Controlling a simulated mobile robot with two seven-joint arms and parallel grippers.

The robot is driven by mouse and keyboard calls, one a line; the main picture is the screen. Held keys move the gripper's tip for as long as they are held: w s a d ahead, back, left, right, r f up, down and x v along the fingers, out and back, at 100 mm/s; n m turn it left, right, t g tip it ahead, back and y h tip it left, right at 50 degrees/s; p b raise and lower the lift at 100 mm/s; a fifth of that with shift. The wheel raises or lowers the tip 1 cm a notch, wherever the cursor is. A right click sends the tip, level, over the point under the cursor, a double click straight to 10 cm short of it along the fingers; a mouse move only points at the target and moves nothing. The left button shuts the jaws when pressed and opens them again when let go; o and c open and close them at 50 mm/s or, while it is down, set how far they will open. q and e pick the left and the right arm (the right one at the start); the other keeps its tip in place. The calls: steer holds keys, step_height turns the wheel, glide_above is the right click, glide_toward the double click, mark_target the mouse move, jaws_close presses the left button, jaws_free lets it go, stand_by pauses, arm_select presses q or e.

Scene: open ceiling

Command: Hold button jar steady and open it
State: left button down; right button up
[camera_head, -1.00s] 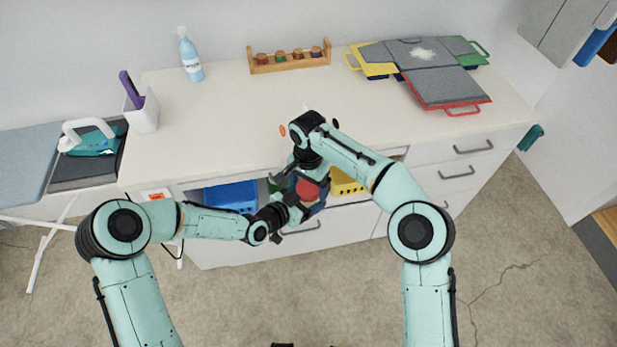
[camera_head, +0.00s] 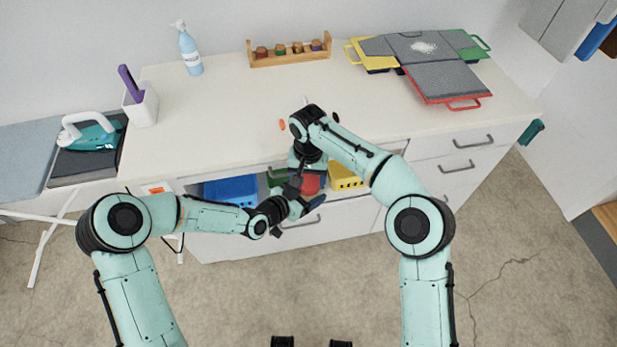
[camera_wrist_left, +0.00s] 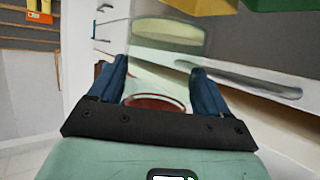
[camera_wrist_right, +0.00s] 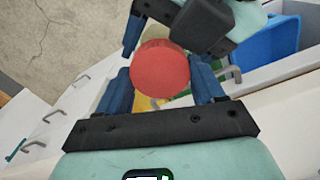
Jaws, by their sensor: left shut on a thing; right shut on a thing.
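The button jar is a clear vessel with a red lid. Its glass body (camera_wrist_left: 168,55) stands between the blue fingers of my left gripper (camera_wrist_left: 158,85), which is shut on it. A red disc shows through the glass in that view. In the right wrist view the round red lid (camera_wrist_right: 160,68) lies between the fingertips of my right gripper (camera_wrist_right: 160,85), shut on it. The lid (camera_head: 310,183) also shows in the head view, in front of the counter, where the arms hide most of the jar. I cannot tell whether lid and glass still touch.
Below the counter (camera_head: 230,130) an open drawer holds a blue basket (camera_head: 231,190) and a yellow basket (camera_head: 346,176), close behind the grippers. The counter's middle is clear.

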steer(key=shift+n, duration=0.6)
steer(key=o, duration=1.2)
steer(key=shift+c, duration=0.2)
steer(key=shift+r, duration=0.15)
